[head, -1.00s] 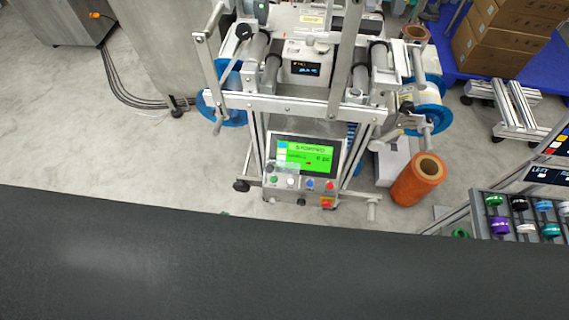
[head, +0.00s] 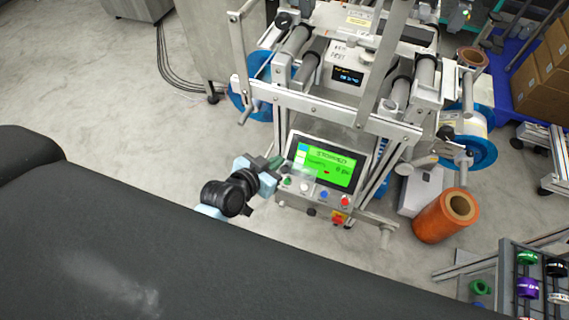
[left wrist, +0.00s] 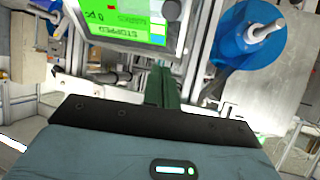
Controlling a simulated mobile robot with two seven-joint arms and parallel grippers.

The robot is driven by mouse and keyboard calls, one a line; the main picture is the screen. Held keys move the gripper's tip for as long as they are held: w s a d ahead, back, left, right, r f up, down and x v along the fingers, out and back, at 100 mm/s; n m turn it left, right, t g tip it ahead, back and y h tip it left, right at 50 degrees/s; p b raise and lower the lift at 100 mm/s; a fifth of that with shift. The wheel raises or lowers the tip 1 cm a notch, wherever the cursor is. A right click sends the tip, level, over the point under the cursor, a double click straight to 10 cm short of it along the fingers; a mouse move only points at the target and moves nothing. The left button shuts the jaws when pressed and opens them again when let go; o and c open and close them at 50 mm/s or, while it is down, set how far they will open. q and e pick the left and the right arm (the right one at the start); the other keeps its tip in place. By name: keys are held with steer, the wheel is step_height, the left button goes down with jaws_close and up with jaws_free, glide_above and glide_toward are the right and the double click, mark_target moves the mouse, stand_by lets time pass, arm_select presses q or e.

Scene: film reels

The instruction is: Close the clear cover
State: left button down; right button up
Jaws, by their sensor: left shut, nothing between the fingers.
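The machine (head: 345,75) stands beyond the dark surface in the head view. Metal bars stand up over its rollers, and a pale crossbar (head: 300,102) runs along its front. I cannot clearly make out clear sheet in this frame. Below it is a control panel with a green screen (head: 328,165) and a row of buttons (head: 323,195). My left gripper (head: 279,162) is shut and empty at the panel's left edge, below the crossbar; touching is unclear. Its green fingers (left wrist: 160,85) point toward the screen (left wrist: 130,20) in the left wrist view. My right gripper is out of view.
Blue reels (head: 250,100) flank the machine, and an orange roll (head: 446,215) stands to its right. A rack of coloured spools (head: 528,288) is at the lower right. Cables run along the floor at the left. Open floor (head: 90,110) lies left of the machine.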

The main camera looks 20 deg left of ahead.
arm_select(q)
steer(key=b, duration=0.1)
glide_above(284, 170)
steer(key=w, duration=0.3)
steer(key=f, duration=0.3)
steer(key=shift+s+d+f, duration=0.1)
steer(key=shift+s+d, duration=0.1)
steer(key=shift+d, duration=0.15)
steer(key=shift+s+a+f, duration=0.25)
steer(key=shift+s+f, duration=0.5)
steer(key=shift+f, duration=0.3)
steer(key=shift+s+a+f, duration=0.15)
steer(key=shift+s+f, duration=0.25)
steer(key=shift+s, duration=0.05)
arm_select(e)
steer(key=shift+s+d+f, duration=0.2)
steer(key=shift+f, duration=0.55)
arm_select(q)
steer(key=shift+s+f, duration=0.1)
